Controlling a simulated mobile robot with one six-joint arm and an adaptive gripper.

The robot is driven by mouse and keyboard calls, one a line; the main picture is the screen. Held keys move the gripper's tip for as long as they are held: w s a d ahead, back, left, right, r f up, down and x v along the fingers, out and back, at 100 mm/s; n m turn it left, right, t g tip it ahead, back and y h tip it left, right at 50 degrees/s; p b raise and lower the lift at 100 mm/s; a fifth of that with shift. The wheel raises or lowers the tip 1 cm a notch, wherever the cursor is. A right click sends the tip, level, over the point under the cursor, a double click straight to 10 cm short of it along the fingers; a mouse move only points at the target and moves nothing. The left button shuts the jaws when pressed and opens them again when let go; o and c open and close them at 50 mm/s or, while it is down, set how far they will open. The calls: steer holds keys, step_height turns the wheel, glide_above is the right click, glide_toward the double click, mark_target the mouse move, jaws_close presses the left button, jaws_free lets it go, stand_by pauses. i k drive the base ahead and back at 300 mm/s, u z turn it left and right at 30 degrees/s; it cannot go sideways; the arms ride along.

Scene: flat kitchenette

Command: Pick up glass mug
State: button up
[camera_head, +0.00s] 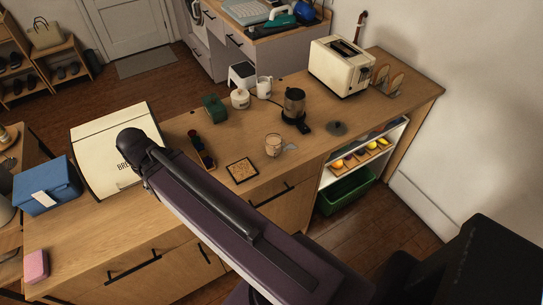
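A small clear glass vessel (273,145), which looks like the glass mug, stands upright on the wooden counter (225,141) near its front edge. It is too small to make out a handle clearly. My arm (230,225) reaches across the front of the counter, to the left of and below the glass. My gripper cannot be made out in this view.
A dark glass pot (294,105) stands just behind the glass, and a square cork-like coaster (242,170) lies in front-left. A cream toaster (341,66) is at the back right. A cream bread box (112,150) and blue box (46,186) are left.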

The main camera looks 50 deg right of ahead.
mark_target(273, 151)
steer(key=k, duration=1.55)
steer(key=z, duration=1.95)
steer(key=i, duration=0.55)
steer(key=u, duration=0.25)
